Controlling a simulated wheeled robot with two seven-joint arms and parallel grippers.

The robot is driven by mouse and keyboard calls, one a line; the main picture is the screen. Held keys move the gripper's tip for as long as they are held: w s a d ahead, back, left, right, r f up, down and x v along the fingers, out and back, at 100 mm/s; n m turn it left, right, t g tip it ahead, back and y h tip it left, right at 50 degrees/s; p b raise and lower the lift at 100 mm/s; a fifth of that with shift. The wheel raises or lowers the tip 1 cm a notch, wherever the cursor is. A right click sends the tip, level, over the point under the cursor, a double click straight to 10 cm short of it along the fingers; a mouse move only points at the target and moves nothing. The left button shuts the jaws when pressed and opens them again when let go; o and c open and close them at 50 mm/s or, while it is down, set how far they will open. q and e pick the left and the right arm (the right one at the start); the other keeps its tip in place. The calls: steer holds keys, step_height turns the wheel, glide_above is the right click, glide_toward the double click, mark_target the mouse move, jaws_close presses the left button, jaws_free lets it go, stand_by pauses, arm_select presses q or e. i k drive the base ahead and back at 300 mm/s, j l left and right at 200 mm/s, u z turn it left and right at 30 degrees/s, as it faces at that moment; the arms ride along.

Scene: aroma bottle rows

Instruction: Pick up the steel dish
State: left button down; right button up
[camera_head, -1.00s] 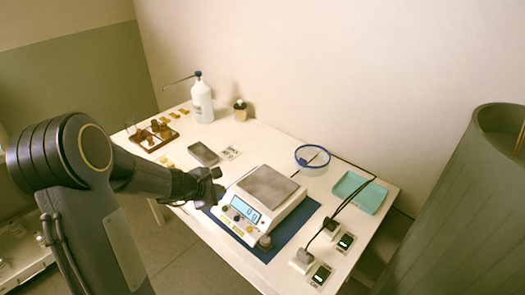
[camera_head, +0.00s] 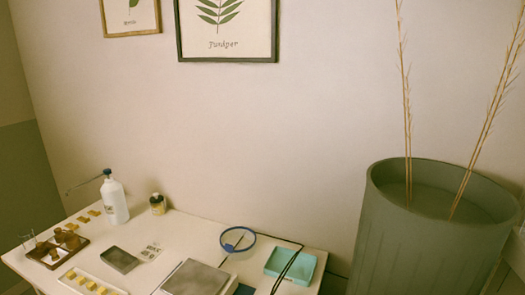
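The steel dish (camera_head: 120,260) is a small grey rectangular dish. It lies flat on the white table (camera_head: 160,240), left of the scale. The scale's grey weighing plate (camera_head: 197,278) shows at the bottom edge of the picture; the front of the scale is cut off. Neither of my grippers is in view.
A white wash bottle (camera_head: 115,202) and a dark small bottle (camera_head: 157,204) stand behind the dish. A brown rack (camera_head: 57,262) is at the left. A blue-rimmed bowl (camera_head: 237,248), teal tray (camera_head: 290,265) and black cable lie right. A large green planter (camera_head: 400,240) stands at the right.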

mark_target(120, 260)
steer(key=i+j+z, duration=0.15)
steer(key=j, duration=0.55)
steer(key=i+j+z, duration=0.15)
steer(key=j, duration=0.6)
steer(key=i+j+z, duration=0.15)
steer(key=j, duration=0.6)
steer(key=i+j+z, duration=0.15)
steer(key=j, duration=0.6)
steer(key=i+j+z, duration=0.15)
steer(key=j, duration=0.65)
